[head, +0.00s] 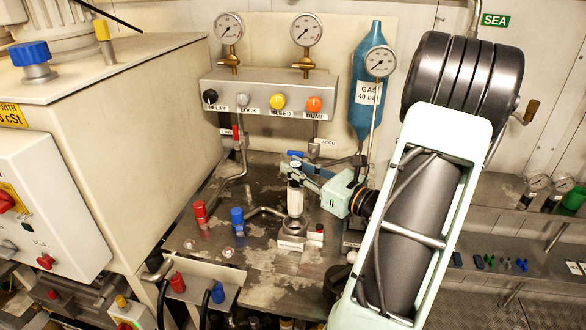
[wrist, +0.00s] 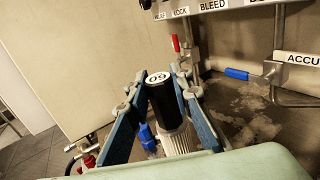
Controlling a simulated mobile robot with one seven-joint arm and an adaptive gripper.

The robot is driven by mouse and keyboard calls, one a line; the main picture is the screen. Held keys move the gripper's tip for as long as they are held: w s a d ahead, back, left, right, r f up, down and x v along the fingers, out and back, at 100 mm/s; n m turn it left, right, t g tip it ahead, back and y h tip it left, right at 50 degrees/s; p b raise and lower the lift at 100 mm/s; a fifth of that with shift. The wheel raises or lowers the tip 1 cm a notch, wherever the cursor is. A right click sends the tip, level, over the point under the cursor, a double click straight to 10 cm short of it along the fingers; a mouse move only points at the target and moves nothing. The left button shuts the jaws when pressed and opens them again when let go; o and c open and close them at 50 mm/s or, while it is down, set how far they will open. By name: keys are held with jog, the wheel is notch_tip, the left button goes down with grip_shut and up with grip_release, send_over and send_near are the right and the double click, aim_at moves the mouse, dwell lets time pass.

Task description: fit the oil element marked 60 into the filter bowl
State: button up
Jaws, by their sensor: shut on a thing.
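The oil element (head: 295,198) is a white pleated cylinder. In the wrist view its dark cap and pale top with a number that reads as 60 upside down (wrist: 158,78) show between my fingers. My gripper (head: 296,172) is shut on the element near its top and holds it upright; the blue fingers also show in the wrist view (wrist: 155,105). The filter bowl (head: 293,228) is a grey metal cup on the bench, directly under the element in the head view. The element's lower end is at the bowl's mouth; I cannot tell whether it is inside.
Red (head: 200,214) and blue (head: 237,219) fittings stand left of the bowl. A small red-topped part (head: 317,232) is close on its right. The gauge panel (head: 270,93) and blue gas bottle (head: 367,90) stand behind. A large cream cabinet (head: 130,130) bounds the left.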

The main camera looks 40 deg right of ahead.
aim_at(300, 195)
jog(key=shift+f+b, duration=2.2)
jog(key=shift+f, duration=1.3)
jog(key=shift+a+f+b, duration=0.15)
jog(key=shift+f+b, duration=0.15)
jog(key=shift+b, duration=0.2)
